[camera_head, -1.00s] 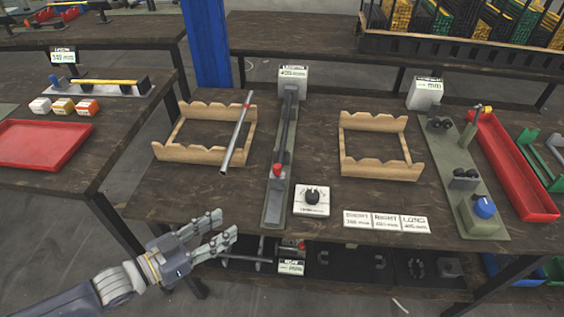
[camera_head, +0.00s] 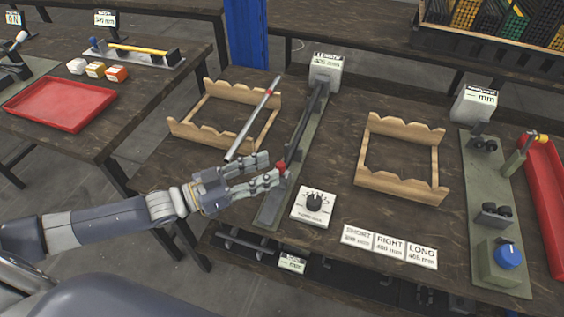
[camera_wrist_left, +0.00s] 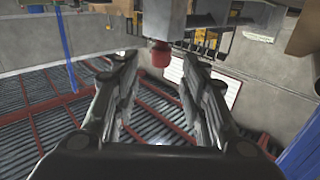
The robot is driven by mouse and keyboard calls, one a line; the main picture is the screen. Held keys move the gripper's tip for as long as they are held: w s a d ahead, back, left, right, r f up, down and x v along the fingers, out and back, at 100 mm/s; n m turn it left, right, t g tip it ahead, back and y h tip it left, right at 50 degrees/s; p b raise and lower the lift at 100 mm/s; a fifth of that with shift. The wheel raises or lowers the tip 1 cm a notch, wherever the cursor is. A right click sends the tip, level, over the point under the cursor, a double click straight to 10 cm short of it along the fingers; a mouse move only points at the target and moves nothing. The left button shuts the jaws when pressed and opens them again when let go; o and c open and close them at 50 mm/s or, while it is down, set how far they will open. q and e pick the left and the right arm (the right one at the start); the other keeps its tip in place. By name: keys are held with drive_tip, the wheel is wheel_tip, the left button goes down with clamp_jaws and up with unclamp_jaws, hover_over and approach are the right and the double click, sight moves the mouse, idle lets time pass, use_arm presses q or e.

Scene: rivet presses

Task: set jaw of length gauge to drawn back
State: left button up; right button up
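The length gauge is a long grey-green rail (camera_head: 301,136) with a white display box (camera_head: 326,68) at its far end. Its small text is hard to read. The gauge's jaw has a red knob (camera_head: 281,167), low on the rail toward the near end. My left gripper (camera_head: 270,169) is at the knob, fingers apart, one on the far side and one on the near side. In the left wrist view the red knob (camera_wrist_left: 160,53) shows between the open fingertips (camera_wrist_left: 157,62); contact cannot be told. The fingers partly hide the jaw. My right gripper is not in view.
A silver rod (camera_head: 252,120) lies across the left wooden rack (camera_head: 186,131), close to my left gripper. Another wooden rack (camera_head: 373,183) is right of the gauge.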

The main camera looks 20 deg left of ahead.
sight(281, 164)
use_arm(q)
drive_tip(key=x, duration=0.3)
drive_tip(key=shift+w+d, duration=0.2)
drive_tip(key=shift+w, duration=0.05)
drive_tip(key=shift+w+d, duration=0.4)
drive_tip(key=shift+c, duration=0.5)
drive_tip(key=c, duration=0.4)
clamp_jaws()
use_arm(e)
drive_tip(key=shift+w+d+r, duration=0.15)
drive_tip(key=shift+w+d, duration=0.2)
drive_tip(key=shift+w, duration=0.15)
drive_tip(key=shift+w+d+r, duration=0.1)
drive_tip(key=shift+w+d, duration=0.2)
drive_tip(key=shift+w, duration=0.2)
